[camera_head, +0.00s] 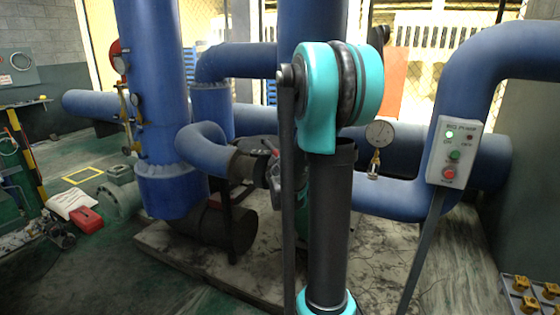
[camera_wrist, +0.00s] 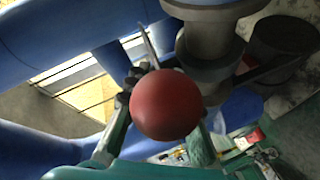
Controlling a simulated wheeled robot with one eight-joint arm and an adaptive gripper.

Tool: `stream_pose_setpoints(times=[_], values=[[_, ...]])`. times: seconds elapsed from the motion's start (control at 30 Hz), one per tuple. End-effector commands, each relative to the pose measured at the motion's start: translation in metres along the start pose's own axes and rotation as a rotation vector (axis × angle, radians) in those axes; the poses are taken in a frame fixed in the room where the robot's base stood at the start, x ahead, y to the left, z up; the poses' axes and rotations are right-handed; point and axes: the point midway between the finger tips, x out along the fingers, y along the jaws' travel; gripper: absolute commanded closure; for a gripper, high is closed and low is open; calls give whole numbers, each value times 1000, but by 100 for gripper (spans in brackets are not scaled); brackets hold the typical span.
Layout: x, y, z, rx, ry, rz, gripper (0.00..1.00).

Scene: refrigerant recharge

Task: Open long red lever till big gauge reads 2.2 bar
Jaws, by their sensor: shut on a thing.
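A red ball-shaped knob (camera_wrist: 165,104) fills the middle of the wrist view, with a thin grey rod showing beyond it. I take it as the end of the long red lever; most of the lever is hidden. My gripper (camera_wrist: 163,118) has a finger on each side of the knob and is shut on it. In the head view my teal and dark arm stands in front of the pipes, and the lever cannot be made out.
A pump control box (camera_head: 455,152) with green and red buttons stands on a post at the right. A thick blue vertical vessel (camera_head: 155,100) and blue pipes surround the arm. A red box (camera_head: 86,219) and a white sack (camera_head: 70,202) lie on the floor at left.

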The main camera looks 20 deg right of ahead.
Motion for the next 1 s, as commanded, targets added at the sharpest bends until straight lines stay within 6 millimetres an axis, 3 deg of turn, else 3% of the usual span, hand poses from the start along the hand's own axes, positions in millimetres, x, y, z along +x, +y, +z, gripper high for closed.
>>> stream_pose_setpoints(times=[0.3, 0.33, 0.5, 0.83, 1.0], values=[[1, 1, -2, 0, 5, 1, 100], [1, 1, -2, 0, 5, 1, 73], [1, 0, -2, 0, 4, 0, 56], [-2, 0, -1, 0, 2, 0, 56], [-19, 0, -1, 0, 2, 0, 56]])
